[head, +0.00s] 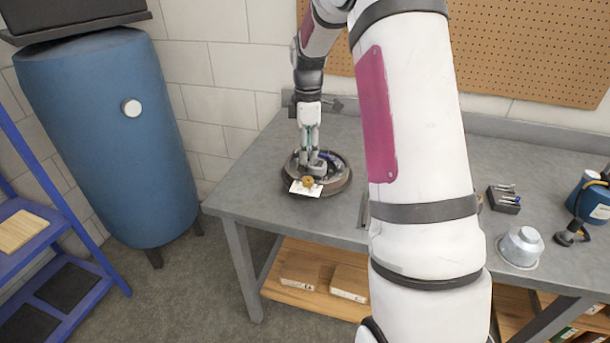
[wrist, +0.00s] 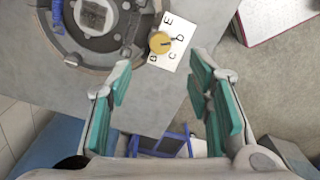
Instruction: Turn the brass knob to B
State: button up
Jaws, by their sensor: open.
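The brass knob (wrist: 158,41) is a small round knob on a white card (wrist: 176,63) printed with letters in the wrist view; I make out B, C, D and E around it. A dark pointer line on the knob points rightward, roughly toward D. In the head view, the knob (head: 308,182) and card (head: 297,190) sit at the front of a round dark device (head: 338,185) on the bench. My gripper (wrist: 160,66) is open and empty, its teal-padded fingers apart. The knob appears ahead of the gap between the fingertips, and neither finger visibly touches it.
The grey bench (head: 260,205) is clear around the device's left side. To the right are a small black holder (head: 504,200), a silver cup-like part (head: 521,247) and a blue container (head: 596,200). A blue tank (head: 110,140) stands left of the bench, beside blue shelving (head: 40,160).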

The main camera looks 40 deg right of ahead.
aim_at(308, 179)
notch_tip(308, 179, down, 9)
jog(key=shift+f, duration=0.15)
dwell(0.4)
grip_shut()
